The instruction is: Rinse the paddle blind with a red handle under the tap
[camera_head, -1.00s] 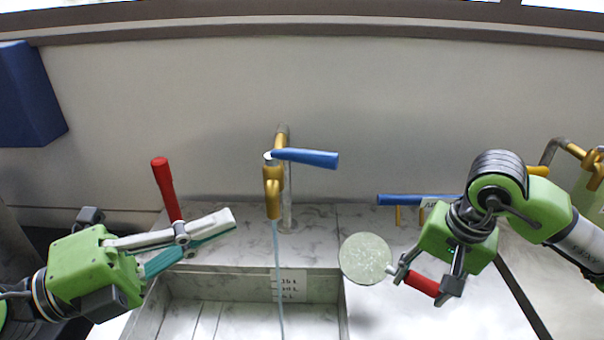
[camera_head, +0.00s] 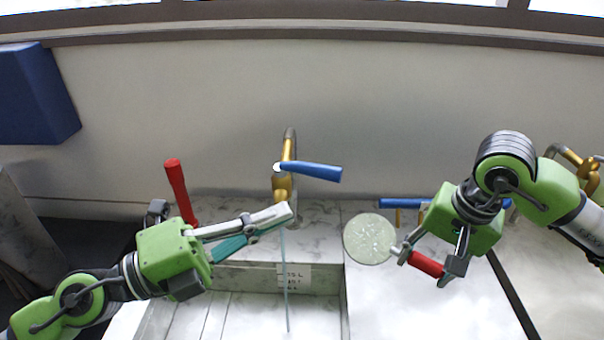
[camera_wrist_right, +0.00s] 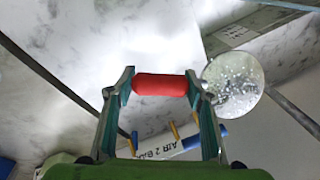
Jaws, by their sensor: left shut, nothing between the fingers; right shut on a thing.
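The paddle blind has a red handle (camera_head: 425,263) and a round, pale, speckled disc (camera_head: 369,239). My right gripper (camera_head: 423,266) is shut across the handle and holds it right of the sink, with the disc pointing left. In the right wrist view, the handle (camera_wrist_right: 160,85) lies between the fingers and the disc (camera_wrist_right: 234,85) shows light spots. The brass tap (camera_head: 282,187) has a blue lever (camera_head: 312,172). A thin water stream (camera_head: 286,285) falls into the sink, apart from the disc. My left gripper (camera_head: 284,213) is shut and empty, its tip in front of the tap's spout.
The sink (camera_head: 240,276) has a label (camera_head: 294,277) on its back wall. A red upright handle (camera_head: 178,188) stands behind my left gripper. A blue bar (camera_head: 405,203) lies behind my right gripper. Another brass fitting (camera_head: 588,172) is at the far right.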

